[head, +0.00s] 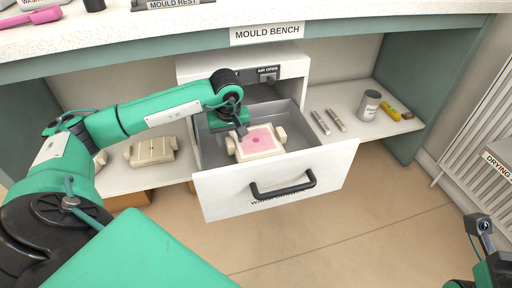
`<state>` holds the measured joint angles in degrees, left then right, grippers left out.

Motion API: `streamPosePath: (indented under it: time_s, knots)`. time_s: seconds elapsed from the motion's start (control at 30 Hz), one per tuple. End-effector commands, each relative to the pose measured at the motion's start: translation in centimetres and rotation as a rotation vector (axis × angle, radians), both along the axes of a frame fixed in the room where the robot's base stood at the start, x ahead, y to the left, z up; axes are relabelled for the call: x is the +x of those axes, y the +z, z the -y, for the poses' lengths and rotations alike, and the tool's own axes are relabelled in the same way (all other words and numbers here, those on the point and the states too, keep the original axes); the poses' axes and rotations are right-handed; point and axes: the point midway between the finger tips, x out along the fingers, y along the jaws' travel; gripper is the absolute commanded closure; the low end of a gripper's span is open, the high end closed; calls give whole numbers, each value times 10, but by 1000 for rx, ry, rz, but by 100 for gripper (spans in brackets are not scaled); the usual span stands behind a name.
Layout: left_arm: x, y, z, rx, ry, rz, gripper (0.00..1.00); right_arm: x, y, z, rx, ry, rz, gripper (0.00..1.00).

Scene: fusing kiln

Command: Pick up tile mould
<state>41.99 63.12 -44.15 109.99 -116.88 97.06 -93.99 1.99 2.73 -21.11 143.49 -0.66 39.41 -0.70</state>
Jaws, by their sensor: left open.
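The tile mould (260,142) is a cream block with a pink top face and side lugs, lying in the open grey-lined drawer (272,190) under the mould bench. My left gripper (241,131) reaches in from the left and points down over the mould's back left part. Its jaws are open, and the arm hides part of the drawer's left side. I cannot tell whether the fingertips touch the mould. My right gripper (487,235) shows only in part at the bottom right corner, well away from the drawer, and its jaws are unclear.
A similar cream mould (153,151) sits on the shelf left of the drawer. Right of it are metal bars (327,121), a grey can (369,106) and a yellow item (394,108). The bench top (150,27) overhangs above. A white slatted rack (487,125) stands at the right.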

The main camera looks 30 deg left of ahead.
Motion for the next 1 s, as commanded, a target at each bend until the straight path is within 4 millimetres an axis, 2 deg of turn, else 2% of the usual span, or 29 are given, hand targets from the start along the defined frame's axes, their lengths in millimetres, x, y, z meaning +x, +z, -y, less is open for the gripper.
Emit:
streamPosePath:
  time_s: [0.2, 0.43, 0.8, 0.97, 1.0]
  knots:
    - [0, 0, 0, 0, 0, 0, 55, 0, 0, 0, 0, 0, 0, 56]
    - [0, 0, 0, 0, 0, 0, 100, 0, 1, 0, 1, 0, 0, 56]
    - [0, 2, 0, -1, 0, 1, 100, 0, 2, 0, 2, 0, 2, 56]
    - [0, 21, 0, -1, 1, 2, 100, -2, 9, 3, 7, -5, 10, 56]
    - [1, 29, 0, -1, 1, 2, 100, -1, 4, 5, 2, -17, -11, 56]
